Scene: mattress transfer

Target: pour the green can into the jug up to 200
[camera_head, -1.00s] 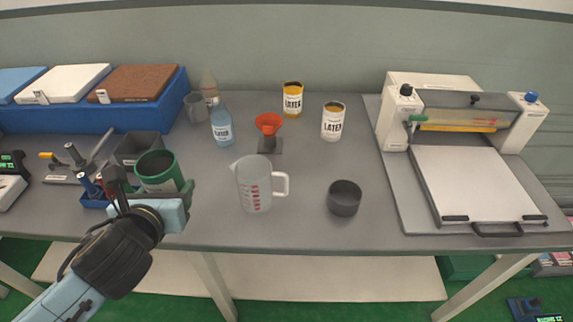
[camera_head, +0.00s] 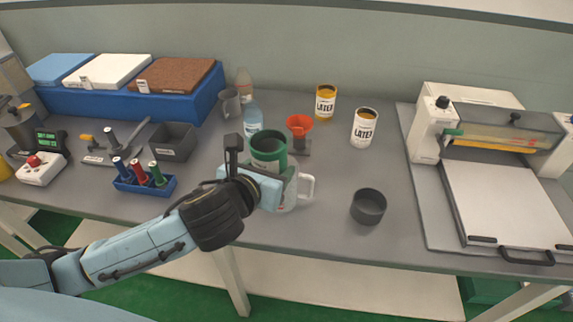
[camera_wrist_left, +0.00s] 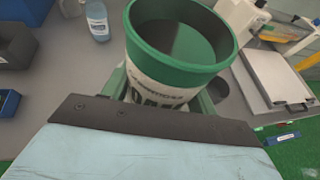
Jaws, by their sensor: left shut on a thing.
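The green can (camera_head: 268,148) is in my left gripper (camera_head: 272,172), which is shut on it. The clear jug (camera_head: 290,198) with a white handle (camera_head: 308,187) stands on the table. In the head view the can and gripper are in front of the jug and hide most of it, including its scale. I cannot tell the jug's level. My right gripper is not in view.
A red funnel on a stand (camera_head: 300,127), a blue bottle (camera_head: 253,118) and two latex cans (camera_head: 364,128) (camera_head: 326,103) stand behind. A dark grey cup (camera_head: 368,207) is to the right. A press-like machine (camera_head: 490,160) fills the right side. A blue marker holder (camera_head: 145,184) is at left.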

